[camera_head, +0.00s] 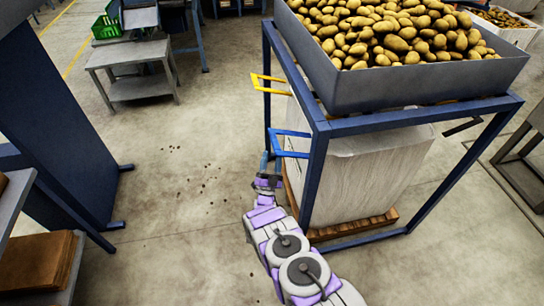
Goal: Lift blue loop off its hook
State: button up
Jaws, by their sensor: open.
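A blue loop (291,133) sticks out to the left from the front left post of a blue steel frame (318,170). A yellow loop (263,83) sticks out from the same frame, farther back and higher in the picture. My gripper (264,160) is at the lower left end of the blue loop, very close to it. It is open. I cannot tell whether its fingers touch or straddle the loop. The hook behind the loop is too small to make out.
A grey hopper of potatoes (345,90) tops the frame, with a white bulk bag (365,180) on a wooden pallet (352,229) below. A dark blue panel (50,110) stands left. A grey table (128,55) is at the back. The floor between is clear apart from dirt specks.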

jog(key=shift+s+f, duration=0.2)
jog(key=shift+s, duration=0.15)
dwell(0.6)
